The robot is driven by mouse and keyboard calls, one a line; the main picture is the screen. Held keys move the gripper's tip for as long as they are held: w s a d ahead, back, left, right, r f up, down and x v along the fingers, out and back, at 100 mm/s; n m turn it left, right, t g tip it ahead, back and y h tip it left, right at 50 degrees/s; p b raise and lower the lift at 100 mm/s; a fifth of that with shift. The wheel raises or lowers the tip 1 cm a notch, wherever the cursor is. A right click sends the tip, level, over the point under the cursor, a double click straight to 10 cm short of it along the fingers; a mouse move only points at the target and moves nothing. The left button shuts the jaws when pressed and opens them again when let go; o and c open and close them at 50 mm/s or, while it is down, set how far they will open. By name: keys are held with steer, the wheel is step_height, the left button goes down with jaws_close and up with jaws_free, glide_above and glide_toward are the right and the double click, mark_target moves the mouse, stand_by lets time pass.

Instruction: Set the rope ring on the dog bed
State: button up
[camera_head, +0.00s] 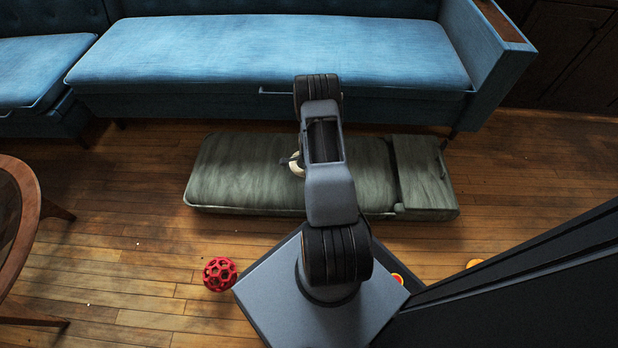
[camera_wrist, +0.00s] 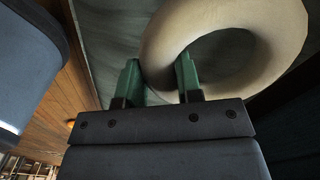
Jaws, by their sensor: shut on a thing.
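The rope ring (camera_head: 297,168) is a thick cream ring, mostly hidden behind my arm in the head view. In the wrist view the rope ring (camera_wrist: 282,35) is large and close. My gripper (camera_wrist: 159,78) has green fingers on either side of its near rim and is shut on it. The dog bed (camera_head: 245,175) is a long grey-green pad with a raised block at its right end, lying on the floor. The ring appears over the bed's middle; I cannot tell whether it touches the bed. The bed's grey-green surface fills the wrist view behind the ring.
A blue sofa (camera_head: 270,55) stands just behind the bed. A red lattice ball (camera_head: 220,273) lies on the wooden floor in front. An orange thing (camera_head: 473,263) lies at right. A round wooden table (camera_head: 30,215) stands at left. Floor left of the ball is mostly clear.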

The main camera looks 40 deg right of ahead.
steer(key=shift+w+d+f+b, duration=0.2)
steer(key=shift+w+f+b, duration=0.1)
steer(key=shift+f, duration=0.15)
steer(key=shift+w+d+f+b, duration=0.15)
steer(key=shift+w+f, duration=0.1)
steer(key=shift+f, duration=0.15)
steer(key=shift+f+b, duration=0.5)
steer(key=shift+f, duration=0.8)
steer(key=shift+f, duration=0.15)
